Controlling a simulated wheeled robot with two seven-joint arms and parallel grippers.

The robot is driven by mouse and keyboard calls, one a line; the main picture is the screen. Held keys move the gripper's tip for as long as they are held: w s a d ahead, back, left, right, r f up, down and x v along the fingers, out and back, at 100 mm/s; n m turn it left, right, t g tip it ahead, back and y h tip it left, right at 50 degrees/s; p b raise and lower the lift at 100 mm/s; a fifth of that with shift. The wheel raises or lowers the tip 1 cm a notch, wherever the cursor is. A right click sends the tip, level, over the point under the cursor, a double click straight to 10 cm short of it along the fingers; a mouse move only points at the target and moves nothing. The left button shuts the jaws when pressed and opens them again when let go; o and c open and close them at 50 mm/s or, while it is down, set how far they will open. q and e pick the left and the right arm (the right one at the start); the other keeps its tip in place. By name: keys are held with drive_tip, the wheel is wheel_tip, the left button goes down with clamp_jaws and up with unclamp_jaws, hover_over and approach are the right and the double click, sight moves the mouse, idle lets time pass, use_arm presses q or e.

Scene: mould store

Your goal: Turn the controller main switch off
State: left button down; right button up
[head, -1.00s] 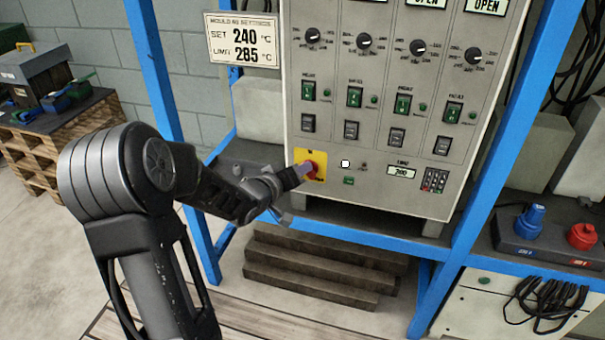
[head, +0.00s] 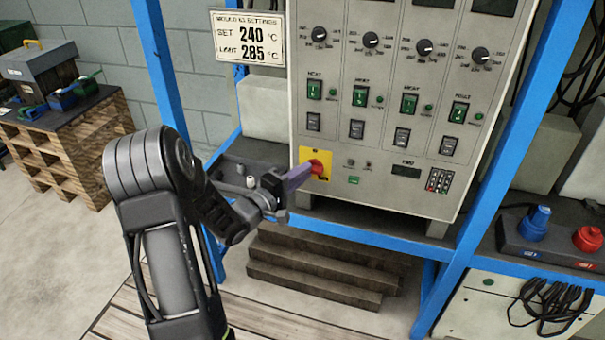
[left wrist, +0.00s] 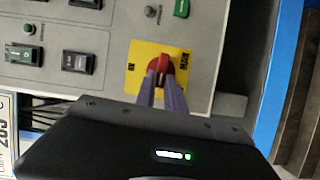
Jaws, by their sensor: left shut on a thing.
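The controller main switch is a red rotary knob (head: 317,167) on a yellow plate (head: 305,155) at the lower left of the grey controller panel (head: 385,190). In the left wrist view the knob (left wrist: 161,70) sits on its yellow plate (left wrist: 142,48). My left gripper (head: 309,171) reaches it from the left, and its two purple-grey fingers (left wrist: 162,82) are shut on the knob. The fingertips partly hide the knob. The panel's small display (head: 406,171) is dark, and so are the upper displays. My right gripper is not in view.
A blue frame (head: 462,235) surrounds the controller. Dark wooden steps (head: 315,275) lie below it. A box with blue and red connectors (head: 545,245) stands at the right. A pallet stack (head: 70,150) with tools is at the far left.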

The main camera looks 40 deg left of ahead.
use_arm(q)
drive_tip(key=shift+f+n, duration=0.1)
drive_tip(key=shift+n, duration=0.3)
drive_tip(key=c, duration=1.4)
unclamp_jaws()
drive_tip(key=shift+c, duration=0.2)
drive_tip(key=s, duration=0.7)
drive_tip(key=shift+s+a, duration=0.25)
drive_tip(key=shift+s, duration=0.15)
